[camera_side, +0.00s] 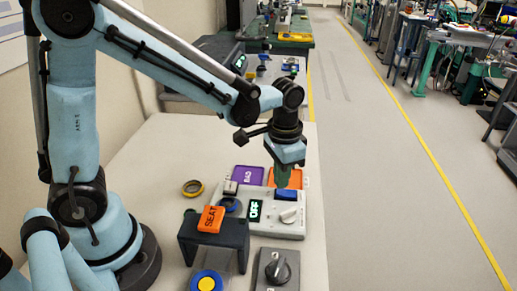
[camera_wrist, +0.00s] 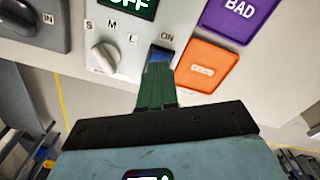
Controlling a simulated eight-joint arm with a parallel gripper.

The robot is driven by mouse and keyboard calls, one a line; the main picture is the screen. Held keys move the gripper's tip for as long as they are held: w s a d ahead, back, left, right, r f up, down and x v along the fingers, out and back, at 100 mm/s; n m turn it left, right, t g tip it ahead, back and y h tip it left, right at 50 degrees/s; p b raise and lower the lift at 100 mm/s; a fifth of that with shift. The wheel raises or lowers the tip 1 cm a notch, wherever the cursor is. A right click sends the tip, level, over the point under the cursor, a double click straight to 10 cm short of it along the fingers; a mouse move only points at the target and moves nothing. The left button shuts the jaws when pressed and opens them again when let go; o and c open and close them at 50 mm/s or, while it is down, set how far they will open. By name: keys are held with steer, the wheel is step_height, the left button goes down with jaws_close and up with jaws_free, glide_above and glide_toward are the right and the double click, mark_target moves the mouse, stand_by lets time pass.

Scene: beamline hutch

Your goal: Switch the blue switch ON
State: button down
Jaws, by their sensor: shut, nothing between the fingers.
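The blue switch (camera_side: 286,194) sits on a pale grey control box (camera_side: 275,228). In the wrist view the switch (camera_wrist: 160,56) shows as a small blue and dark patch beside the printed word ON, partly hidden by my fingers. The box's display (camera_side: 255,211) reads OFF; its lower part also shows in the wrist view (camera_wrist: 130,5). My gripper (camera_side: 282,184) points down with its green fingers shut and empty, right over the switch. In the wrist view the fingertips (camera_wrist: 159,70) overlap the switch's edge. I cannot tell whether they touch it.
A white knob (camera_wrist: 104,57) marked S, M, L stands beside the switch. A purple BAD tray (camera_side: 248,175) and an orange tray (camera_side: 286,178) lie behind the box. A dark stand (camera_side: 214,238) bears an orange SEAT block (camera_side: 211,219). A grey dial box (camera_side: 277,270) is in front.

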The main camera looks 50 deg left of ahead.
steer(key=shift+f, duration=0.9)
stand_by(0.6)
steer(key=shift+r, duration=3.5)
steer(key=s+a+r+n+t, duration=0.3)
steer(key=s+a+t, duration=0.3)
steer(key=s+t, duration=0.1)
steer(key=c, duration=1.8)
jaws_free()
